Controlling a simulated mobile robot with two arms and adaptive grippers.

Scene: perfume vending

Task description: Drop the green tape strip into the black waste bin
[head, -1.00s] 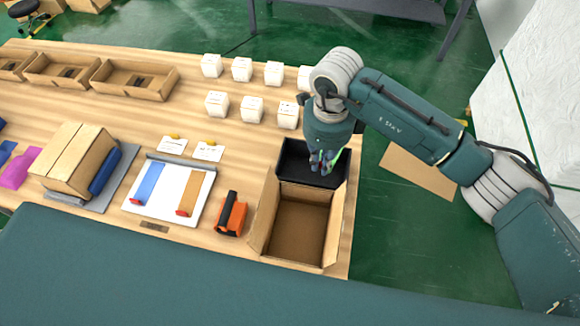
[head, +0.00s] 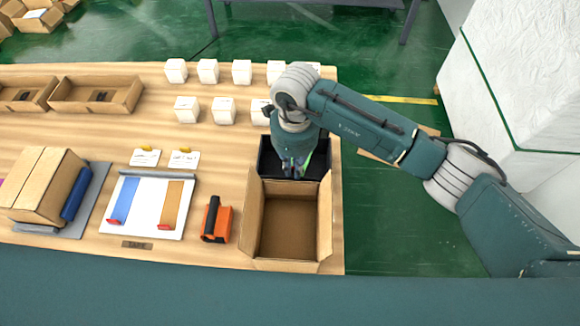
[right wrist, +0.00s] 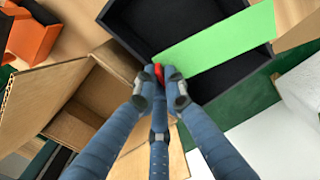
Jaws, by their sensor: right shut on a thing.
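The black waste bin (head: 266,160) stands on the table near its right edge, just behind an open cardboard box. My right gripper (head: 294,172) points down over the bin. In the right wrist view its fingers (right wrist: 160,74) are shut on the red end of the green tape strip (right wrist: 221,44). The strip reaches out from the fingertips across the bin's opening. In the head view only a thin green edge of the strip (head: 308,158) shows beside the fingers. Whether the strip touches the bin cannot be told. My left gripper is not in view.
The open cardboard box (head: 328,222) adjoins the bin at the front. An orange tape dispenser (head: 223,224) stands left of the box. A white board (head: 147,205) holds blue and brown strips. Several white boxes (head: 186,109) stand behind.

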